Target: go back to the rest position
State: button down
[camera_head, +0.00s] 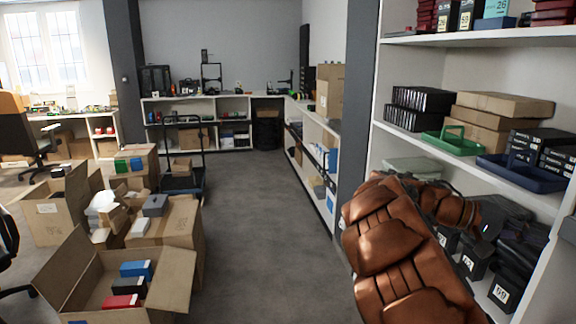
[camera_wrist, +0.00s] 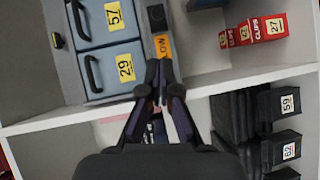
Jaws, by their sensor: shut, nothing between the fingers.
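My gripper (camera_wrist: 160,72) shows in the wrist view with its dark fingers together and nothing between them. The fingertips appear in front of the shelf edge, near an orange label on a dark item (camera_wrist: 162,45); I cannot tell whether they touch. In the head view my brown arm reaches toward the shelving at the right, and the gripper itself cannot be made out there.
The white shelving (camera_head: 468,40) stands close at the right, holding a green tray (camera_head: 453,143), a blue tray (camera_head: 522,174) and black boxes. Open cartons (camera_head: 170,285) crowd the left. Grey floor (camera_head: 262,215) is clear between them. Grey-blue cases (camera_wrist: 112,70) show in the wrist view.

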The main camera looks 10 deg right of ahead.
jog(key=s+a+f+n+t+y+p, duration=0.2)
jog(key=s+a, duration=0.5)
jog(key=a, duration=0.5)
jog(key=s+a+f+n+t+y+p, duration=0.2)
jog(key=s+a+f+y, duration=0.3)
jog(key=a, duration=0.8)
jog(key=s+a+f+n+t+y+p, duration=0.2)
jog(key=s+a+y, duration=0.4)
jog(key=a, duration=0.6)
notch_tip(320, 180, down, 2)
jog(key=s+n+t, duration=0.1)
jog(key=s, duration=0.1)
jog(key=shift+s+a+f+n+y, duration=0.2)
jog(key=shift+s+a+n+y, duration=0.1)
jog(key=shift+s, duration=0.1)
jog(key=shift+d, duration=0.25)
